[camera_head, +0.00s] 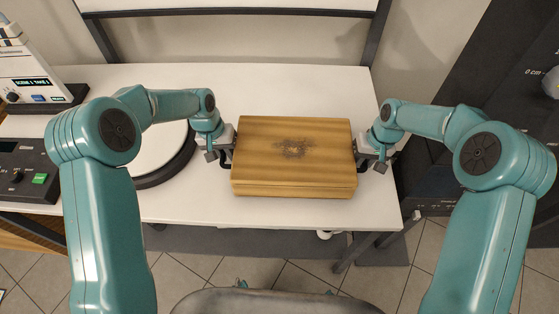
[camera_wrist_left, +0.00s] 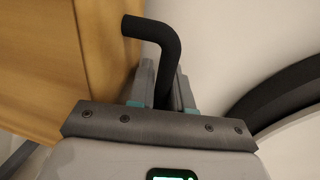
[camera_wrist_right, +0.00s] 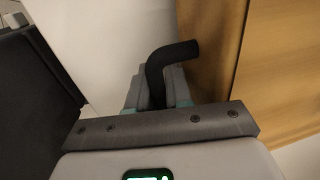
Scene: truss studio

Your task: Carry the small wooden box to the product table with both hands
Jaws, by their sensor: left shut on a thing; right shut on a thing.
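The small wooden box (camera_head: 293,160) is closed, light brown, with a dark mark on its lid. It is level over the white product table (camera_head: 290,88); I cannot tell whether it touches the top. My left gripper (camera_head: 228,150) is shut on the black handle (camera_wrist_left: 160,45) on the box's left side. My right gripper (camera_head: 362,154) is shut on the other black handle (camera_wrist_right: 172,55) on its right side. The box wall also shows in the left wrist view (camera_wrist_left: 40,70) and the right wrist view (camera_wrist_right: 285,70).
A round white turntable with a black rim (camera_head: 160,176) stands on the table left of the box, behind my left arm. A device with a display (camera_head: 35,82) and a control panel with a green button (camera_head: 28,172) are at far left. A dark panel (camera_head: 490,70) stands at right.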

